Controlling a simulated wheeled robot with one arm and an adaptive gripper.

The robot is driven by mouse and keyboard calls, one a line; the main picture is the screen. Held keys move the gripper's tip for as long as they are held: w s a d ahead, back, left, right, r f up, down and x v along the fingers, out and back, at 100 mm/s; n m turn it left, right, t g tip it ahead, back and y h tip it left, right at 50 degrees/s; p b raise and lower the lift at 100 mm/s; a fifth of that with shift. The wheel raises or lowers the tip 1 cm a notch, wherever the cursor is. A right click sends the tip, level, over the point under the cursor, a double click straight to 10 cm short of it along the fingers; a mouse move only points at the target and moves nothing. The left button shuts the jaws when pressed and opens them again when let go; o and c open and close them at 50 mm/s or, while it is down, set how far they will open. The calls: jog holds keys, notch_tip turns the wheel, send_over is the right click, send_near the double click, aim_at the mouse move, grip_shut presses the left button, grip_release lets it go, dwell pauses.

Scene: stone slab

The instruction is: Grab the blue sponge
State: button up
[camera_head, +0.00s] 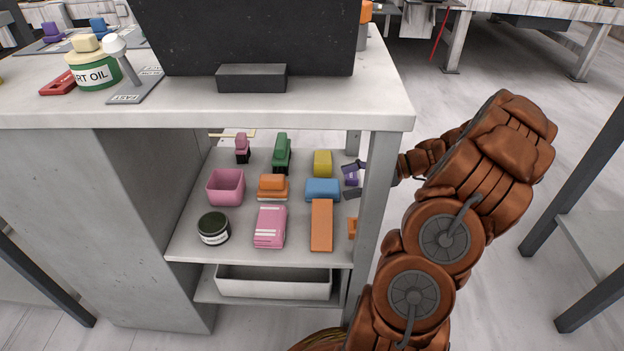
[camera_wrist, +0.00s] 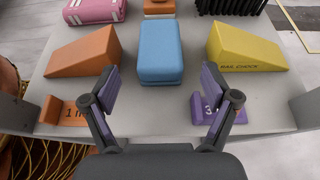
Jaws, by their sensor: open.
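The blue sponge (camera_head: 322,190) is a rounded block lying on the upper shelf under the worktop. In the wrist view the blue sponge (camera_wrist: 161,52) lies straight ahead, between an orange wedge and a yellow wedge. My gripper (camera_wrist: 161,95) is open and empty, with its fingers spread to either side of the sponge's near end and a gap of shelf in front of it. In the head view my gripper (camera_head: 350,181) reaches in from the right beside the shelf post, which partly hides it.
The orange wedge (camera_wrist: 85,55) and yellow wedge (camera_wrist: 245,48) flank the sponge closely. Small orange (camera_wrist: 62,110) and purple (camera_wrist: 222,108) numbered blocks lie near the shelf edge by my fingers. The grey post (camera_head: 374,200) stands by my arm. Bare shelf lies in front of the sponge.

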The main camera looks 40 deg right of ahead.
aim_at(330, 185)
jog(key=shift+w+a+f+b, duration=0.3)
jog(key=shift+w+a+f, duration=0.05)
jog(key=shift+w+a, duration=0.1)
jog(key=shift+r+b+x, duration=0.2)
jog(key=shift+b+x, duration=0.6)
jog(key=shift+x, duration=0.7)
jog(key=shift+r+b+x, duration=0.15)
jog(key=shift+b+x, duration=0.6)
jog(key=shift+x, duration=0.75)
jog(key=shift+a, duration=0.2)
jog(key=c, duration=0.9)
